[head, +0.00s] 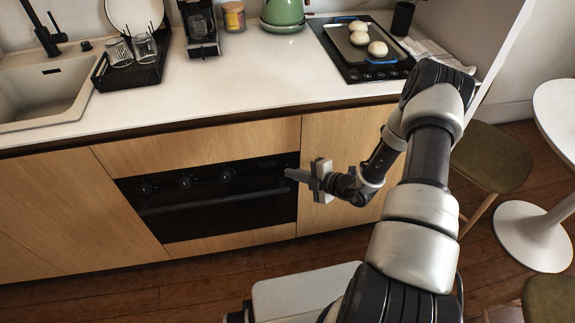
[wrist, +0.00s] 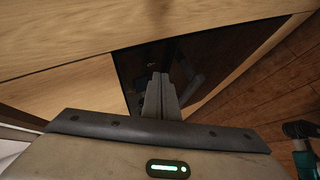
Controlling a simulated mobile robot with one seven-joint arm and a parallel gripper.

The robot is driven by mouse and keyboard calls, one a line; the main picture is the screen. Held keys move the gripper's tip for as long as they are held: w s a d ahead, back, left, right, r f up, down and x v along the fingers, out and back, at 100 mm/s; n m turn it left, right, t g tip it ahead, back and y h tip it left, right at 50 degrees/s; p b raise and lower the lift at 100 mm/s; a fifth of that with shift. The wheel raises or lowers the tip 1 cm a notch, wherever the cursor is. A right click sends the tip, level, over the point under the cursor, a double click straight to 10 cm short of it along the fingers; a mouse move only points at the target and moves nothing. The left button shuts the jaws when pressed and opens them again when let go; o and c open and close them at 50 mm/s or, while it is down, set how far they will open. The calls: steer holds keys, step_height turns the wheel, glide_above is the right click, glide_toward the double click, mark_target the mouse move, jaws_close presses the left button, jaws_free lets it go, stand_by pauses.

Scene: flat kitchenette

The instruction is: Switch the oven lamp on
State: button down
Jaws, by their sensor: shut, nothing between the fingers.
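The black oven (head: 215,200) is built into the wooden cabinet front, with several round knobs (head: 186,182) along its upper part and a long handle bar (head: 215,201) below them. I cannot make out a lamp switch or a lit lamp. My gripper (head: 290,174) is shut and empty, pointing left at the right end of the oven front, near the panel's upper right corner. I cannot tell whether it touches the panel. In the wrist view the shut fingers (wrist: 161,90) lie in front of the dark oven front (wrist: 195,60); the knobs are not clear there.
The white countertop (head: 250,75) runs above the oven. On it are a tray with buns (head: 350,45) on a black hob, a green pot (head: 283,14), a coffee maker (head: 200,30) and a dish rack (head: 130,72). A stool (head: 490,155) stands at right. The floor before the oven is open at left.

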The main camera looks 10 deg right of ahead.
steer(key=shift+w, duration=0.15)
steer(key=shift+w, duration=0.35)
steer(key=shift+w, duration=0.25)
stand_by(0.8)
steer(key=shift+s, duration=0.75)
steer(key=s+p, duration=0.1)
steer(key=s, duration=0.5)
steer(key=shift+p, duration=0.4)
steer(key=c, duration=2.5)
jaws_free()
